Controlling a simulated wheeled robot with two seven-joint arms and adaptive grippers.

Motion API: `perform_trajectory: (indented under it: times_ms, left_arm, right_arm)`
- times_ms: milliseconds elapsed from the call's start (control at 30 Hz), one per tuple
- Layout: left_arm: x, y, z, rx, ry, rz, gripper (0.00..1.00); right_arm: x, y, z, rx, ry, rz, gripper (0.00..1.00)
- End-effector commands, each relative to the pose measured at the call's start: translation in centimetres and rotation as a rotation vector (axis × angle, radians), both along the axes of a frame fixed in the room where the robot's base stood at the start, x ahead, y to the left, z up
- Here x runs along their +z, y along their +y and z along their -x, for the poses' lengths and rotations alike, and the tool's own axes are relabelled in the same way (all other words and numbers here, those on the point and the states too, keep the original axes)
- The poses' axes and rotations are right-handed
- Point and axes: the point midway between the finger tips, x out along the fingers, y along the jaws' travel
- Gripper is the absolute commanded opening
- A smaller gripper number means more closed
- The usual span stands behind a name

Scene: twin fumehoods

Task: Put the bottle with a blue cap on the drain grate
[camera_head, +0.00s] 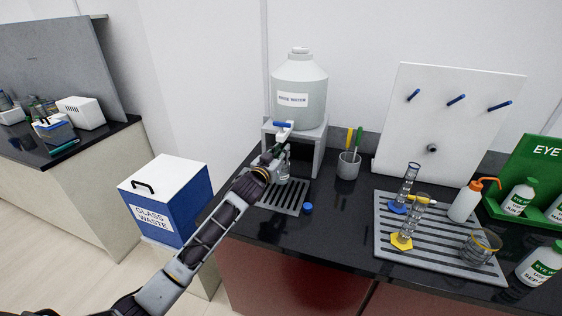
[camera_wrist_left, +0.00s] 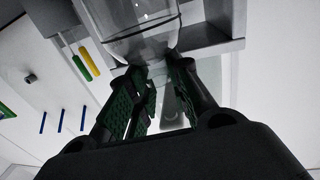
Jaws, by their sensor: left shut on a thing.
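My left gripper (camera_head: 275,164) is shut on a clear glass bottle (camera_head: 284,172), under the spigot of the rinse water tank. In the left wrist view the green-padded fingers (camera_wrist_left: 150,100) close on the bottle (camera_wrist_left: 140,28), which looks uncapped. A small blue cap (camera_head: 308,208) lies apart on the black counter, just right of the drain grate. The dark slotted drain grate (camera_head: 284,199) lies in front of the tank stand, below the bottle. The arm hides part of the grate, and I cannot tell whether the bottle touches it. My right gripper is not in view.
The rinse water tank (camera_head: 299,85) sits on a grey stand (camera_head: 318,140). A cup of pens (camera_head: 348,166) stands right of it. A slotted tray (camera_head: 386,244) holds cylinders and a beaker. A blue glass waste box (camera_head: 197,200) stands at left. The counter between grate and tray is mostly clear.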

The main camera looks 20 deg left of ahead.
Motion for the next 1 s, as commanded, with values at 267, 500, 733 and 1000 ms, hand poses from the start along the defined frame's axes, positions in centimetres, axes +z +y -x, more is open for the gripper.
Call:
perform_trajectory:
  times_ms: [267,500,733,1000]
  left_arm:
    - [-1.0,0.0,0.0,0.0,-0.001,0.0,0.0]
    - [-3.2,0.0,0.0,0.001,-0.001,0.0,0.0]
    - [-3.4,0.0,0.0,0.0,-0.002,0.0,0.0]
    - [-3.8,0.0,0.0,0.0,0.0,0.0,0.21]
  right_arm:
    - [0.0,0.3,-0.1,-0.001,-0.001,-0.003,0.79]
    - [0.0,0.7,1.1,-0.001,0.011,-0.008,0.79]
    - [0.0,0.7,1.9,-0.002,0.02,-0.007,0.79]
    - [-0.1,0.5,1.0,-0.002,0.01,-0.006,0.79]
